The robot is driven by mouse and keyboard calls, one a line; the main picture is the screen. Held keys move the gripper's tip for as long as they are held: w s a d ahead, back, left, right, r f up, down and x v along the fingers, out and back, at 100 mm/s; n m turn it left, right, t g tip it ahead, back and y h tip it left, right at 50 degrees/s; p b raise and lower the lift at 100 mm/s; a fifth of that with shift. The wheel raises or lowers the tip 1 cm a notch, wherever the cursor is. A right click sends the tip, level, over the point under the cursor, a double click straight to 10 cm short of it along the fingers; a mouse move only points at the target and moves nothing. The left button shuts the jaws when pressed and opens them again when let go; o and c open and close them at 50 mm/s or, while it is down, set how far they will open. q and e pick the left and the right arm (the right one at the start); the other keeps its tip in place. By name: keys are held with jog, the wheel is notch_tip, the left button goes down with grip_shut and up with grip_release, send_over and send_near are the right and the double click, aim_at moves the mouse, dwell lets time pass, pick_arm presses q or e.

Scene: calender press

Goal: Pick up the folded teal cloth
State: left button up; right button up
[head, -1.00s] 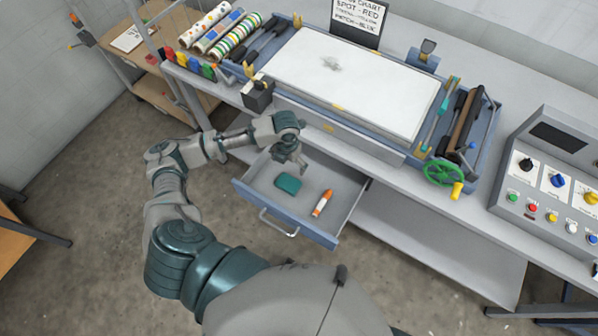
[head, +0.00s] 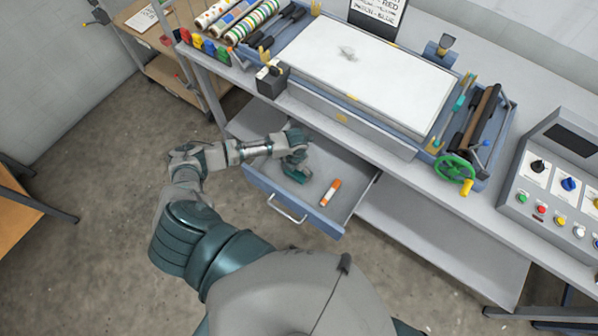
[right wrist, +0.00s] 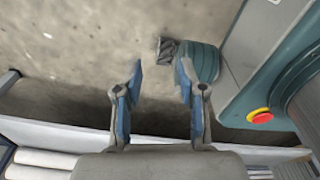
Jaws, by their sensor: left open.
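The folded teal cloth (head: 290,171) lies in the open drawer in the head view. Only a small part of it shows, because my left gripper (head: 299,173) covers most of it. My left gripper is open, pointing down, low over the cloth. I cannot tell whether its fingers touch the cloth. My right gripper (right wrist: 160,72) shows in the right wrist view, open and empty, with its blue-padded fingers apart. It is away from the cloth, which is not in that view.
An orange-and-white marker (head: 330,192) lies in the drawer, right of the cloth. The drawer (head: 335,228) stands pulled out below the workbench, with its front and side walls around my left gripper. A press with a green handwheel (head: 454,174) and a control panel (head: 560,195) stand on the bench.

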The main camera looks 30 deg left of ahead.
aim_at(294, 173)
pick_arm(q)
jog(key=f, duration=0.1)
jog(key=a+f, duration=0.1)
jog(key=shift+f, duration=0.45)
jog(key=shift+s+d, duration=0.15)
jog(key=shift+d, duration=0.2)
jog(key=c, duration=0.4)
jog(key=shift+d, duration=0.1)
jog(key=shift+c, duration=0.9)
jog(key=shift+r, duration=0.3)
jog(key=r, duration=0.2)
jog(key=shift+a+r, duration=0.25)
jog(key=shift+r, duration=0.15)
grip_shut()
jog(key=r, duration=0.6)
jog(key=shift+w+d, duration=0.15)
jog(key=shift+w, duration=0.05)
jog(key=shift+r, duration=0.45)
jog(key=shift+o, duration=0.8)
grip_release()
jog(key=shift+o, duration=0.2)
pick_arm(e)
jog(key=shift+a+r, duration=0.15)
jog(key=shift+r, duration=0.15)
